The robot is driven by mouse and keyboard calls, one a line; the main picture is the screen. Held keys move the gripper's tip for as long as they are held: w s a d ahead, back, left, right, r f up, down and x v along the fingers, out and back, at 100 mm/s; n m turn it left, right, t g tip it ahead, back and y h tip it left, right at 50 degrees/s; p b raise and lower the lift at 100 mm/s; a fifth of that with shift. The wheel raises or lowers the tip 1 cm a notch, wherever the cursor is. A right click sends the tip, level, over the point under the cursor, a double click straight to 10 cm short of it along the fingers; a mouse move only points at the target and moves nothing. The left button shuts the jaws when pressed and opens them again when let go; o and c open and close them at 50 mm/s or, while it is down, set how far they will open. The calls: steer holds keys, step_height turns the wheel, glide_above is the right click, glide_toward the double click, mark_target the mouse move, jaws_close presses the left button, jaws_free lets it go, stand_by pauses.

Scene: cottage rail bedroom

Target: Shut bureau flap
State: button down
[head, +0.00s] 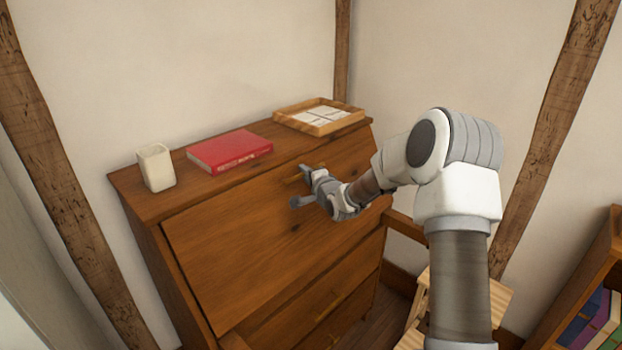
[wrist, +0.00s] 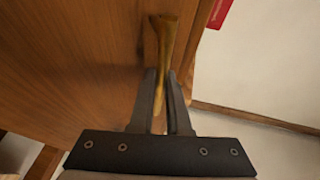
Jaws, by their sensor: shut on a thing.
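The wooden bureau (head: 165,255) stands against the wall in the head view. Its flap (head: 240,245) is raised, a broad sloping brown panel near the top edge; I cannot tell whether it sits fully flush. My gripper (head: 303,186) is at the upper middle of the flap. In the wrist view my gripper (wrist: 162,80) is shut on the brass handle (wrist: 163,38), with one finger on each side of it. The handle also shows in the head view (head: 292,179), partly hidden by the fingers.
On the bureau top are a white cup (head: 156,167), a red book (head: 230,152) and a wooden tray (head: 318,117) with pale squares. Drawers (head: 330,310) lie below the flap. A light wooden stool or chair (head: 415,340) is at right, near a bookshelf (head: 585,290).

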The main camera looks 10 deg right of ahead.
steer(key=shift+a, duration=0.15)
steer(key=c, duration=0.9)
jaws_free()
steer(key=shift+f, duration=0.15)
steer(key=shift+s, duration=0.2)
steer(key=v, duration=1.7)
steer(key=shift+w+r+p, duration=0.1)
steer(key=shift+r+p, duration=0.2)
steer(key=shift+r, duration=0.1)
